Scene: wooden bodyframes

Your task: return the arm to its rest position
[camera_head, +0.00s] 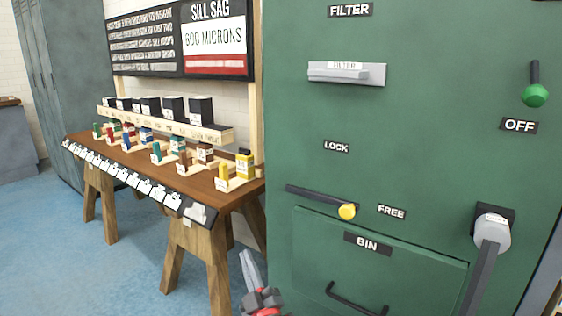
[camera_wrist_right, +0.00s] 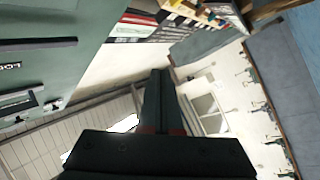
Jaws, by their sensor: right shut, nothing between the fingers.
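My right gripper (camera_head: 250,268) shows at the bottom middle of the head view, in front of the green cabinet's lower left edge. Its grey fingers point up, and only a little of the red and dark wrist shows below them. In the right wrist view the dark fingers (camera_wrist_right: 157,100) are together, with nothing between them. They touch nothing that I can see. Most of the right arm is out of the picture. My left gripper is in neither view.
The green cabinet (camera_head: 430,130) fills the right, with a filter handle (camera_head: 340,73), a lock lever (camera_head: 320,200), a bin drawer (camera_head: 375,262) and a grey lever (camera_head: 490,245). A wooden bench (camera_head: 235,195) with small coloured blocks stands at left. Blue floor (camera_head: 60,260) is clear in front.

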